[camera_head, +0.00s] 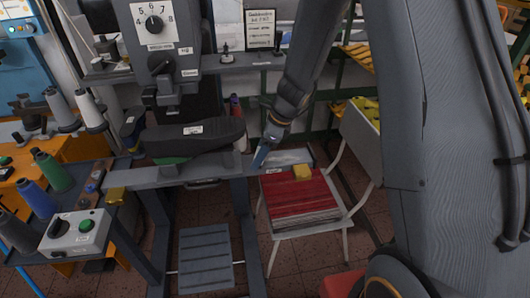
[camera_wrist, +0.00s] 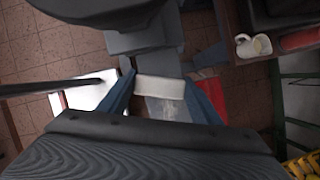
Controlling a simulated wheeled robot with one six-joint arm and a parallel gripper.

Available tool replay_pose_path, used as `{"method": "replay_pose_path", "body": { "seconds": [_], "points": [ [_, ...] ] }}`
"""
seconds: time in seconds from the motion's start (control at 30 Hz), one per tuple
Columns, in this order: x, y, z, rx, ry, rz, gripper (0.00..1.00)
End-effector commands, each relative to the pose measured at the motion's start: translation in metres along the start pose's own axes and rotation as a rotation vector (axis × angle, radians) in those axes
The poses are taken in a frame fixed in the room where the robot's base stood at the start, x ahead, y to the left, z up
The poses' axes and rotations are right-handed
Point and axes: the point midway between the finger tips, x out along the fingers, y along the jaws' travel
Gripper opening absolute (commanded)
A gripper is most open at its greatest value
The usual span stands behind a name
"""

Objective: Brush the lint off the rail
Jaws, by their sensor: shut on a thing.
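The grey rail (camera_head: 145,178) runs across the front of the machine and reaches right toward the chair. My gripper (camera_head: 260,158) is low over the right part of the rail, its blue fingers pointing down. In the wrist view my gripper (camera_wrist: 160,84) is shut on a whitish block (camera_wrist: 160,88), which looks like the brush. A pale, streaky patch that looks like lint (camera_wrist: 172,109) lies on the grey surface just beside the block. I cannot tell whether the block touches the rail. The block is not clearly visible in the head view.
A dark shoe last (camera_head: 195,137) sits above the rail, left of my gripper. A chair with a red stack (camera_head: 298,200) and a yellow block (camera_head: 302,172) stands at the right. A control box (camera_head: 75,232) is at lower left.

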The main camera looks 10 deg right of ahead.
Motion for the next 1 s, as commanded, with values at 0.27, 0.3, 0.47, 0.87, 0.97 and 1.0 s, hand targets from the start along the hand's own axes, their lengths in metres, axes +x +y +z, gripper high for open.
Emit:
{"method": "replay_pose_path", "body": {
  "seconds": [0.27,0.3,0.47,0.87,0.97,1.0],
  "points": [
    [0.008,0.006,0.015,-0.001,0.000,0.000,0.32],
    [0.008,0.006,0.016,-0.001,0.000,0.000,0.32],
    [0.007,0.000,0.018,0.001,0.000,0.000,0.32],
    [0.005,-0.012,0.012,0.003,0.000,-0.001,0.32],
    [0.003,-0.015,0.005,0.002,0.000,-0.001,0.32],
    [0.002,-0.016,0.002,0.002,0.000,-0.001,0.32]
  ]
}}
